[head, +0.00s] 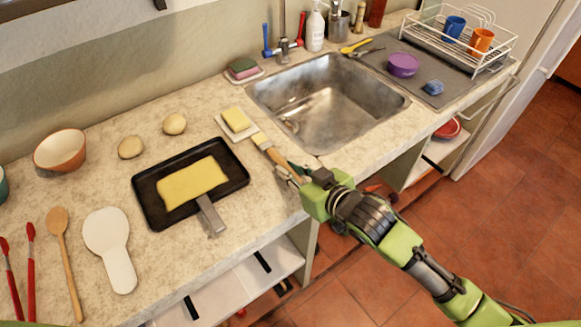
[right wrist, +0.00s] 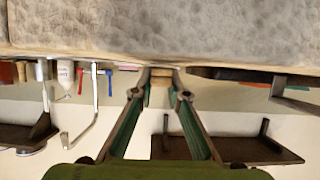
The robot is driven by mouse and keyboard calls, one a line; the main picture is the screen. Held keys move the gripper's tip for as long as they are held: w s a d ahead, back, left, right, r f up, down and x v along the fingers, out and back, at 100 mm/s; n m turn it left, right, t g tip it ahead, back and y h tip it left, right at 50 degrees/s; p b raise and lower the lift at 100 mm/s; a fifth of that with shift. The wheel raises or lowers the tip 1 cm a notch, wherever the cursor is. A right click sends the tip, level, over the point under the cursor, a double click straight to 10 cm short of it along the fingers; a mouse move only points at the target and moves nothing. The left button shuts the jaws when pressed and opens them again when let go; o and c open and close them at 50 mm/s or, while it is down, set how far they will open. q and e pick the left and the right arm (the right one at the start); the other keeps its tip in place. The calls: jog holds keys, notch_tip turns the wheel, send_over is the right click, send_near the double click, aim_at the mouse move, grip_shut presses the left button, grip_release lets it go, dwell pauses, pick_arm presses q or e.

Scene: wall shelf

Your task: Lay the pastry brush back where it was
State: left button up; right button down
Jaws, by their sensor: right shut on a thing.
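The pastry brush (head: 275,158) has a wooden handle and a pale head, which points up-left toward the butter in the head view. My right gripper (head: 291,175) is shut on its handle over the front of the counter, right of the black tray. In the right wrist view the brush (right wrist: 160,77) shows between the tips of my right gripper (right wrist: 160,95), partly hidden by the fingers. I cannot tell whether the brush touches the counter (head: 265,200). My left gripper is not in view.
The black tray (head: 145,205) holds a yellow slab (head: 190,182) and a scraper (head: 210,214). Yellow butter (head: 236,119) sits on a white dish behind the brush. The sink (head: 325,105) lies beyond, to the right. Bare counter shows between tray and gripper.

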jog(key=c, duration=2)
grip_release()
jog(key=shift+f, duration=0.1)
jog(key=shift+r, duration=0.4)
jog(key=shift+s+d+r, duration=0.15)
jog(key=shift+r, duration=0.15)
jog(key=v, duration=1.1)
jog(key=shift+s+d+b, duration=0.15)
jog(key=shift+s+b, duration=0.1)
jog(key=shift+b, duration=0.1)
